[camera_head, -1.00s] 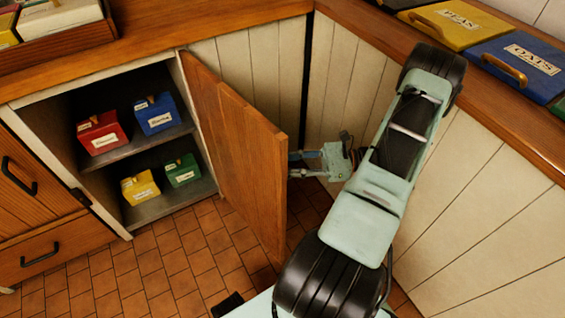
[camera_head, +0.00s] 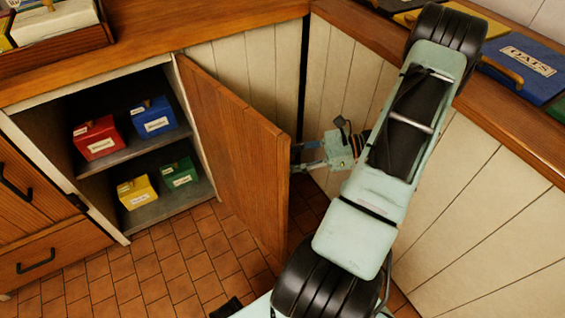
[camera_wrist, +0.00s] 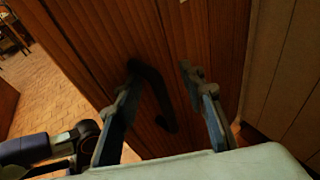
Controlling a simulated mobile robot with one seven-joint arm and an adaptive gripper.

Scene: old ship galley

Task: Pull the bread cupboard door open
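The bread cupboard door (camera_head: 235,145) is a brown wooden panel, swung wide open from the cupboard (camera_head: 88,170) at left. In the head view its outer face and handle are hidden. The wrist view shows that face (camera_wrist: 95,40) with a dark bar handle (camera_wrist: 152,88). My gripper (camera_head: 308,157) is just right of the door's free edge, on the outer side. In the wrist view, my gripper (camera_wrist: 164,88) has its two fingers spread, with the handle showing between them, nearer the left finger. I cannot tell whether a finger touches it.
Inside the cupboard are a red box (camera_head: 97,138), blue box (camera_head: 153,117), yellow box (camera_head: 137,191) and green box (camera_head: 179,172) on two levels. A pale plank wall (camera_head: 480,195) and wooden counter (camera_head: 510,120) stand close right of my arm. Tiled floor (camera_head: 180,255) is clear before the cupboard.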

